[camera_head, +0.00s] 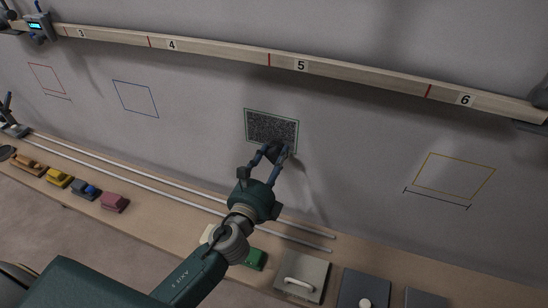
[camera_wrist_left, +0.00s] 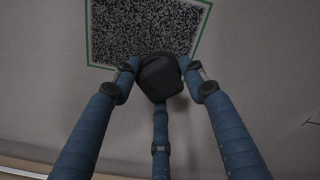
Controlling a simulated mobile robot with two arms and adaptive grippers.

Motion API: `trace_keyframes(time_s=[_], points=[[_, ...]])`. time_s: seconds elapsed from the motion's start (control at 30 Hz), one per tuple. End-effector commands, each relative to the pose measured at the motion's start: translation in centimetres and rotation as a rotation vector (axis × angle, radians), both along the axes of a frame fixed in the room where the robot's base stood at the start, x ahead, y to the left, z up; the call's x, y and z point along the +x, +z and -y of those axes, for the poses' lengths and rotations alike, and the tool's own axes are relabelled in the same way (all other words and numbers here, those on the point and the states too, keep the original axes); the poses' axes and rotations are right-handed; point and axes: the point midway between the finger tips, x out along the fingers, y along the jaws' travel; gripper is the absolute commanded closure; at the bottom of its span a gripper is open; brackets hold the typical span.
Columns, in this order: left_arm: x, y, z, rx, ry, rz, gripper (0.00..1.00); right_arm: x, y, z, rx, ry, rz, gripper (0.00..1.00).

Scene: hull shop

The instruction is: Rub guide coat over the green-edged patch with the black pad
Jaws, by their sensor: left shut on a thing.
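The green-edged patch (camera_head: 271,127) is on the grey wall near the middle of the head view. Its inside is covered with dark speckles, and it fills the top of the left wrist view (camera_wrist_left: 120,30). My left gripper (camera_head: 276,150) is shut on the black pad (camera_wrist_left: 161,78), at the patch's lower edge. The pad overlaps the lower edge in the wrist view; I cannot tell whether it touches the wall. In the head view the pad is mostly hidden by the fingers. My right gripper is not in view.
A wooden rail (camera_head: 220,55) with numbers crosses the wall above. Red, blue (camera_head: 136,99) and yellow (camera_head: 454,176) outlines flank the patch. A ledge below holds sanding blocks (camera_head: 114,202), long rods, a green block (camera_head: 255,259) and a handled plate (camera_head: 301,277).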

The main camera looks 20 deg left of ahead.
Motion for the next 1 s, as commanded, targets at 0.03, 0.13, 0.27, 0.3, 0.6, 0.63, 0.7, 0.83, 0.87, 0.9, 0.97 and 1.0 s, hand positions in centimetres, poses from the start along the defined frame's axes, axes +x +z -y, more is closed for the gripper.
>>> trace_keyframes(time_s=[0.03, 0.13, 0.27, 0.3, 0.6, 0.63, 0.7, 0.83, 0.87, 0.9, 0.97, 1.0], points=[[-0.01, 0.03, 0.00, 0.000, 0.000, 0.000, 0.80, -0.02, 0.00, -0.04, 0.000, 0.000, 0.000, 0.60], [-0.01, 0.03, 0.00, 0.000, 0.000, 0.000, 0.80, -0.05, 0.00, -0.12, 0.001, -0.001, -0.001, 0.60], [0.00, 0.18, 0.02, 0.000, 0.000, 0.000, 0.80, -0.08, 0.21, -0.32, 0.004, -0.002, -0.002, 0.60], [0.00, 0.20, 0.02, 0.000, 0.000, 0.000, 0.80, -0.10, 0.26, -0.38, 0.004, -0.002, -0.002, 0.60], [0.15, 0.11, 0.02, 0.000, 0.000, 0.000, 0.80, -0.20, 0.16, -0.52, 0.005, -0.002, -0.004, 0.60], [0.21, 0.11, 0.02, 0.000, 0.000, 0.000, 0.80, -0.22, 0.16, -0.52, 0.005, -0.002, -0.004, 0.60], [0.35, 0.08, 0.03, 0.000, 0.000, 0.000, 0.80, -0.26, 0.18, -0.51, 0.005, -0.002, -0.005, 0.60], [0.62, 0.06, 0.04, 0.000, 0.000, 0.000, 0.80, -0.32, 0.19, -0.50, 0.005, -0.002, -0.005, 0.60], [0.69, 0.07, 0.05, 0.000, 0.000, 0.000, 0.80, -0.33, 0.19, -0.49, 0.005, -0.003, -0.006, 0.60], [0.77, 0.08, 0.06, 0.000, -0.001, 0.001, 0.80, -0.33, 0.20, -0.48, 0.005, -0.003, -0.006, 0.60], [0.90, 0.09, 0.06, 0.000, -0.001, 0.001, 0.80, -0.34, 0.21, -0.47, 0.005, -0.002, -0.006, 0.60], [0.98, 0.09, 0.07, 0.000, -0.001, 0.001, 0.80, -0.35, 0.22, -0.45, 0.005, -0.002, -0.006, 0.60]])
